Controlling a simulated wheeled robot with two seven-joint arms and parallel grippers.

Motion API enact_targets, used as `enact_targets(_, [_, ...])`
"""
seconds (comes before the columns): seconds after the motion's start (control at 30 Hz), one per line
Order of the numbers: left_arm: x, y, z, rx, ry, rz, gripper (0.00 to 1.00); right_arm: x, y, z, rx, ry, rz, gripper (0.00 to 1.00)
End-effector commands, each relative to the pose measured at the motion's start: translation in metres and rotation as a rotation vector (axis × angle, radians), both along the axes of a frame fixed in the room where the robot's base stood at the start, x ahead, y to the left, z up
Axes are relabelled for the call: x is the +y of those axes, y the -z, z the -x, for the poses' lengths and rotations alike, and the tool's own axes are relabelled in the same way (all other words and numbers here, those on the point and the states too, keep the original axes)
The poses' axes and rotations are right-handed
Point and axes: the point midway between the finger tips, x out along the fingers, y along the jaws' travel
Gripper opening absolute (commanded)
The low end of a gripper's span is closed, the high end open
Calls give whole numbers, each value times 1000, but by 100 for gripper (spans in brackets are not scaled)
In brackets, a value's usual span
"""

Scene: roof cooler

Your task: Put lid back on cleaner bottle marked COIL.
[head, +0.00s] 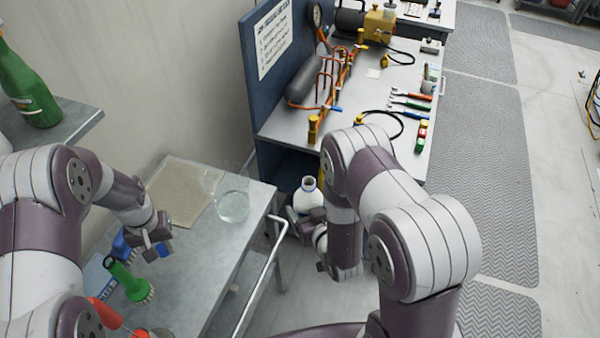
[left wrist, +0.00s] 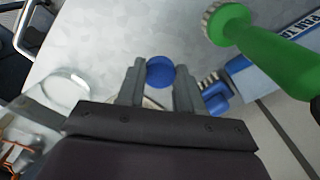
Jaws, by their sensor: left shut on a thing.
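My left gripper (head: 156,246) is over the metal bench in the head view. In the left wrist view it (left wrist: 160,76) is shut on a round blue lid (left wrist: 160,70) between its fingertips. The lid shows as a small blue patch (head: 164,249) in the head view. A white bottle (head: 308,196) with an open neck stands beyond the bench, beside my right arm. I see no readable COIL marking on it. My right gripper (head: 319,243) is just below the bottle in the picture. Its fingers are partly hidden, and I cannot tell whether it touches the bottle.
The bench (head: 205,258) holds a green brush (head: 128,282), a blue brush (head: 121,246), a clear round dish (head: 233,206) and a tan mat (head: 184,187). A rail (head: 262,272) runs along its edge. A green bottle (head: 28,92) stands on the left shelf. A tool table (head: 382,92) is behind.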

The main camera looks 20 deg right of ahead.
Motion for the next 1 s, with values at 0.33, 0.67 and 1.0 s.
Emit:
enact_targets(0.33, [0, 0, 0, 0, 0, 0, 8, 86, -1, 10, -5, -408, -1, 19])
enact_targets(0.67, [0, 0, 0, 0, 0, 0, 8, 132, -1, 16, -4, -625, -1, 19])
enact_targets(1.0, [0, 0, 0, 0, 0, 0, 8, 134, -1, 16, -4, -635, -2, 19])
